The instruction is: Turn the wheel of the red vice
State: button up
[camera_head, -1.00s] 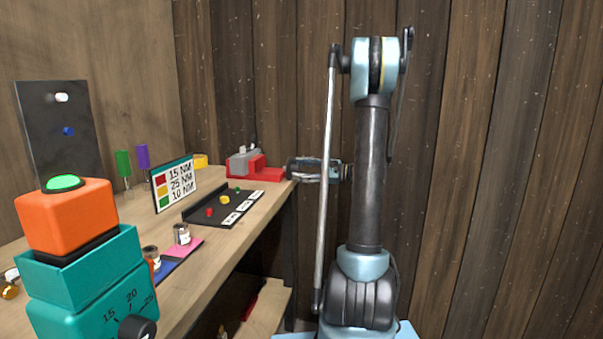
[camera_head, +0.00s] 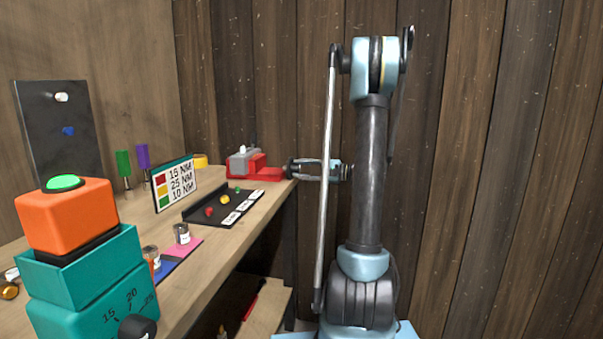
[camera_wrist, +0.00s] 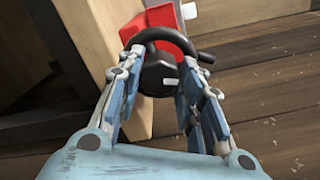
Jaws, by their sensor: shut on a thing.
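The red vice (camera_head: 262,172) sits at the far right end of the workbench, with a grey block in its jaws. In the wrist view the red vice body (camera_wrist: 168,30) shows behind its black wheel (camera_wrist: 160,38). My gripper (camera_wrist: 162,70) is shut on the wheel's rim, with a finger on each side. The wheel's dark hub shows between the fingers.
The workbench (camera_head: 225,245) runs along the left. It holds a black tray (camera_head: 215,213), a torque sign (camera_head: 174,183), an orange block with a green button (camera_head: 66,215) on a teal box (camera_head: 95,285), and screwdrivers (camera_head: 124,168). A wooden wall stands close behind the arm.

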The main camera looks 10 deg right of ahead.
jog(key=n, duration=0.4)
jog(key=shift+s+f+n, duration=0.15)
jog(key=shift+n, duration=0.15)
jog(key=shift+f+n, duration=0.1)
jog(key=shift+n, duration=2.2)
jog(key=o, duration=1.1)
jog(key=shift+c, duration=0.2)
jog(key=v, duration=1.2)
